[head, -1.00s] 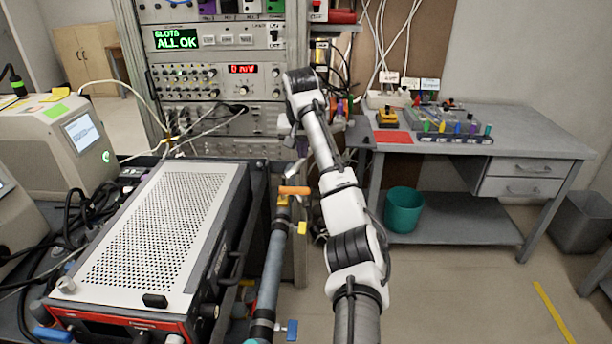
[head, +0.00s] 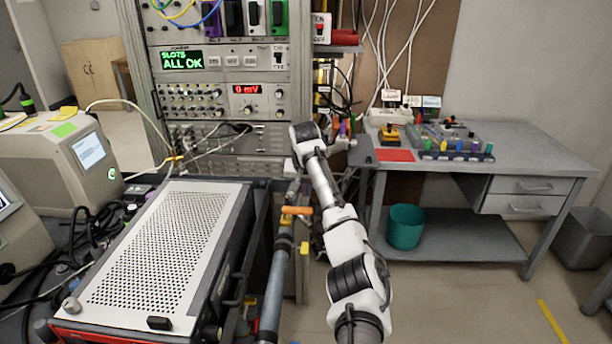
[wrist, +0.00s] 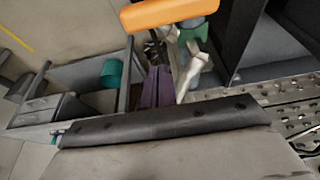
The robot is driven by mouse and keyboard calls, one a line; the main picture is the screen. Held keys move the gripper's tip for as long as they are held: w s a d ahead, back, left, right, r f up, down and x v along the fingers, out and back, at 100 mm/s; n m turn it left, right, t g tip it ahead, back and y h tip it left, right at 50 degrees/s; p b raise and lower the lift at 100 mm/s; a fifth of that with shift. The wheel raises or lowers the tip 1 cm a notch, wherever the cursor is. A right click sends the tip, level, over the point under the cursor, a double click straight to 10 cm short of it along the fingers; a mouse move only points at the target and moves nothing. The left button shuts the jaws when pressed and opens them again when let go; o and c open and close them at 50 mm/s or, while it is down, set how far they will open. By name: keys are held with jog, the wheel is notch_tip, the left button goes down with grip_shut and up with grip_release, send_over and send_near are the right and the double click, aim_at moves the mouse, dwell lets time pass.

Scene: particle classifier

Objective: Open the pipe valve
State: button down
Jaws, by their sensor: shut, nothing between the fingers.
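The orange valve handle (head: 296,210) sits on the grey pipe (head: 275,285) beside the perforated white box. In the head view, the handle lies crosswise to the pipe. It also shows close up at the top of the wrist view (wrist: 170,12). My gripper (wrist: 155,72) is shut and empty, with its dark fingers below the handle in the wrist view and apart from it in the picture. In the head view my arm mostly hides the gripper, so I cannot tell its exact distance from the handle.
The perforated white box (head: 160,260) stands left of the pipe. An instrument rack (head: 225,105) rises behind. A grey table (head: 480,155) with a teal bucket (head: 405,227) beneath it stands at right. The floor between my arm and the table is clear.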

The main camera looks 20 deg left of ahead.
aim_at(297, 211)
jog(key=shift+s+d+f+p, duration=0.15)
jog(key=shift+s+f+p, duration=0.1)
jog(key=shift+s, duration=0.35)
jog(key=shift+s+d+f+p, duration=0.15)
jog(key=shift+s+d+p, duration=0.05)
jog(key=shift+s, duration=0.35)
jog(key=shift+s+d+f+p, duration=0.15)
jog(key=shift+s+f+p, duration=0.1)
jog(key=shift+s, duration=0.35)
jog(key=shift+r+p, duration=0.1)
jog(key=shift+p, duration=0.2)
